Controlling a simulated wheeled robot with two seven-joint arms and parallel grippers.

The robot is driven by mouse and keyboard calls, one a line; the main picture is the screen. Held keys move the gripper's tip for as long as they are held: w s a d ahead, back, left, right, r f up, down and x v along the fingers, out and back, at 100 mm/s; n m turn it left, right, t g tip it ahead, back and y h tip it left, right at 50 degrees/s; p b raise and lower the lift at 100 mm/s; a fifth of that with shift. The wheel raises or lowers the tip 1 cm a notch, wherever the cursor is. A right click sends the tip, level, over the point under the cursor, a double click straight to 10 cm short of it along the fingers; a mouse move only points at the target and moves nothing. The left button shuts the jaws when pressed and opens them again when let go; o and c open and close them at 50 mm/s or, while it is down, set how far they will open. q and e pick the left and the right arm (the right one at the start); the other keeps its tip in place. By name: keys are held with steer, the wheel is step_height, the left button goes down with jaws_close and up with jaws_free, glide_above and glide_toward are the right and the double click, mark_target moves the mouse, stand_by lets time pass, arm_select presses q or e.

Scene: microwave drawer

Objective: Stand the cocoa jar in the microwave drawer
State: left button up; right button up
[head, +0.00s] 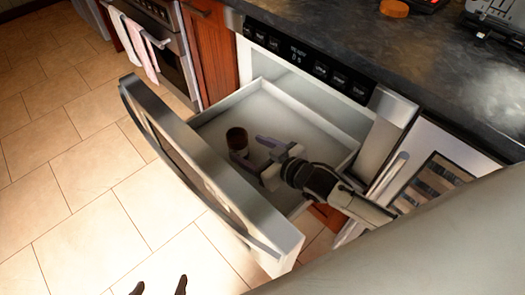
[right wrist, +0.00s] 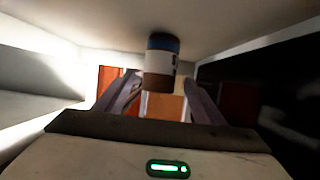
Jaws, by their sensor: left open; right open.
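The cocoa jar (head: 237,140) has a dark brown top and a paler lower part. It stands upright on the floor of the open microwave drawer (head: 290,108), near the drawer's front panel. In the right wrist view, the picture looks inverted, and the jar (right wrist: 162,62) shows blue, white and brown bands against the pale drawer floor at the top. My right gripper (head: 247,148) reaches low into the drawer and is open, its fingertips close to the jar with gaps on both sides. My left gripper (head: 159,287) shows only as two separate dark fingertips at the bottom edge, empty.
The drawer's thick front panel (head: 205,170) stands out over the tiled floor (head: 75,180). A dark countertop (head: 400,50) lies above the control panel (head: 305,62), with an orange-brown round object (head: 394,8) on it. An oven with hanging towels (head: 140,45) is at upper left.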

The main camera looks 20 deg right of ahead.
arm_select(q)
steer(key=shift+r+p, duration=0.3)
steer(key=shift+p, duration=0.1)
arm_select(e)
steer(key=v, duration=0.5)
steer(key=shift+s+d+r, duration=0.1)
steer(key=shift+s+r, duration=0.05)
steer(key=shift+s, duration=0.1)
arm_select(q)
steer(key=shift+d, duration=0.1)
steer(key=shift+s, duration=0.2)
steer(key=shift+c, duration=0.4)
